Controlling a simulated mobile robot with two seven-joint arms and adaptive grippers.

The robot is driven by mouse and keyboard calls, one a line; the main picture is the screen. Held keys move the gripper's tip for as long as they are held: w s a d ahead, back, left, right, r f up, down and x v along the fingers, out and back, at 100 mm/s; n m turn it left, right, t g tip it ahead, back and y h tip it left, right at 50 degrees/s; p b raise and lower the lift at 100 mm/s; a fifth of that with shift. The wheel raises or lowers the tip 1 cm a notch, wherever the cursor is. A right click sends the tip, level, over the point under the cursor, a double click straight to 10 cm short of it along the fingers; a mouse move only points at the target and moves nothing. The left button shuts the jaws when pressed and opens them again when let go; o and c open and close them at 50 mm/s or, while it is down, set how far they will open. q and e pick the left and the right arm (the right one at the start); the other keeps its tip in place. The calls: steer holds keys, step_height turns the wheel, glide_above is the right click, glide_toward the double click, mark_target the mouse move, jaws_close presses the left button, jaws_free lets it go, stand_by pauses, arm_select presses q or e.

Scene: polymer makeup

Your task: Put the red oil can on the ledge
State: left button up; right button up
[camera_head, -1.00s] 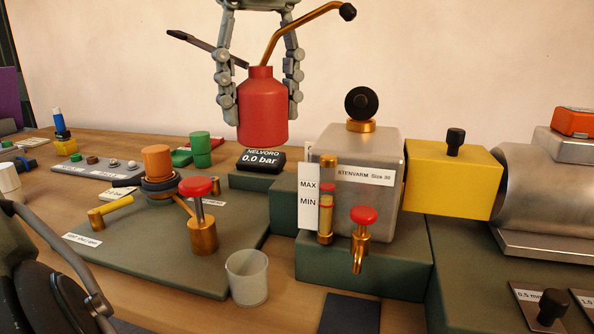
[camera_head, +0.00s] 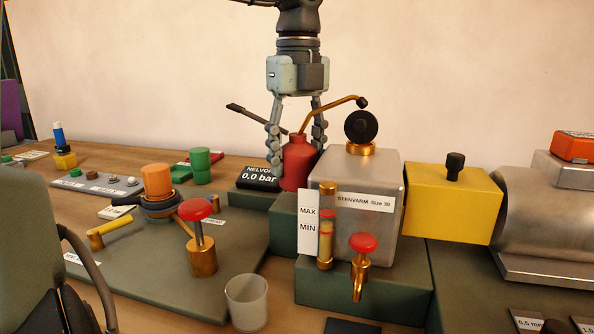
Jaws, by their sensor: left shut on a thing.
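The red oil can (camera_head: 297,166), with a long copper spout and a dark lever, is upright behind the left part of the steel box. My left gripper (camera_head: 294,150) reaches down from above and is shut on the can, one finger on each side of its body. The can's base is at or just above the top of a green ledge block (camera_head: 284,222), left of the steel box. I cannot tell whether it touches. My right gripper is not in view.
The steel box (camera_head: 372,210) with a black knob stands close to the can's right. A black pressure display (camera_head: 259,177) is close to its left. A red-knobbed valve (camera_head: 199,235) and a grey cup (camera_head: 247,300) stand in front.

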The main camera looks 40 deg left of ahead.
mark_target(297, 173)
arm_select(q)
steer(key=shift+f, duration=1.5)
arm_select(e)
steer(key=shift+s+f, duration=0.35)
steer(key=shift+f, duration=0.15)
arm_select(q)
steer(key=shift+f, duration=0.1)
steer(key=o, duration=1.1)
steer(key=shift+c, duration=0.2)
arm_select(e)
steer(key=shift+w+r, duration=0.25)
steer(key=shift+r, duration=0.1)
